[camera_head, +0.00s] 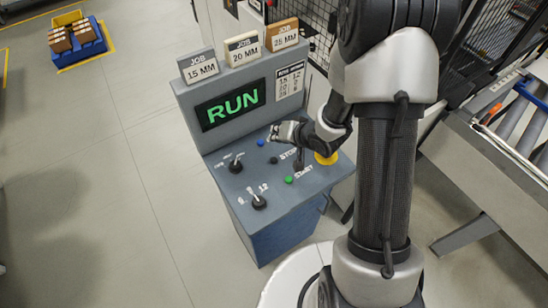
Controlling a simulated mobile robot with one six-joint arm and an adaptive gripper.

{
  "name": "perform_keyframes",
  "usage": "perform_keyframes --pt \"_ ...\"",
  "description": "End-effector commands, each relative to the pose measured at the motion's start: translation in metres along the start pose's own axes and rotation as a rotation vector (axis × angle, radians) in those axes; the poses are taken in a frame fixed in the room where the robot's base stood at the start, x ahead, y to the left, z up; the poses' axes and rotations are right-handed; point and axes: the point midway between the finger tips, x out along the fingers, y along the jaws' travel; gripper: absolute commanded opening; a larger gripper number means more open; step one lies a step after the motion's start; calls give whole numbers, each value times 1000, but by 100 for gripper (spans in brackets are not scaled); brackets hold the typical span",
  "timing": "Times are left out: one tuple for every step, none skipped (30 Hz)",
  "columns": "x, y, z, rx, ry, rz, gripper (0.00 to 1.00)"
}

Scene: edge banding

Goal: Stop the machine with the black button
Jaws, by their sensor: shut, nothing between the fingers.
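The black button (273,160) sits on the sloped top of the grey control console (240,220), left of the partly covered STOP label (288,155). My gripper (299,165) points down over the console, to the right of the black button and just above the START label (303,172). Its dark fingers look shut and empty. I cannot tell whether the fingertips touch the panel. The console's screen (231,104) reads RUN in green.
A green button (288,180) is beside START, and a blue button (260,143) is above the black one. Two black selector switches (236,164) (259,201) stand at left. A yellow part (326,158) is beside my arm. Roller conveyor (510,125) at right; open floor at left.

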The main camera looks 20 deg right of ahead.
Motion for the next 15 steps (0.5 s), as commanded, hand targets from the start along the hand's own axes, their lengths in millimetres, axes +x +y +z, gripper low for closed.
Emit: perform_keyframes --pt "0 0 0 0 0 0 0" --pt "0 0 0 -1 0 0 0" --pt "0 0 0 -1 0 1 0" --pt "0 0 0 -1 0 1 0" --pt "1 1 1 -1 0 1 0" --pt "2 2 1 -1 1 1 0" --pt "3 2 2 -1 1 1 0" --pt "4 3 3 -1 1 1 0" --pt "6 4 4 -1 1 1 0" --pt "8 6 6 -1 1 1 0" --pt "10 7 7 -1 1 1 0" --pt "13 10 9 -1 0 1 0" --pt "15 11 11 -1 0 1 0" --pt "18 13 13 -1 0 1 0" --pt "22 16 16 -1 0 1 0"
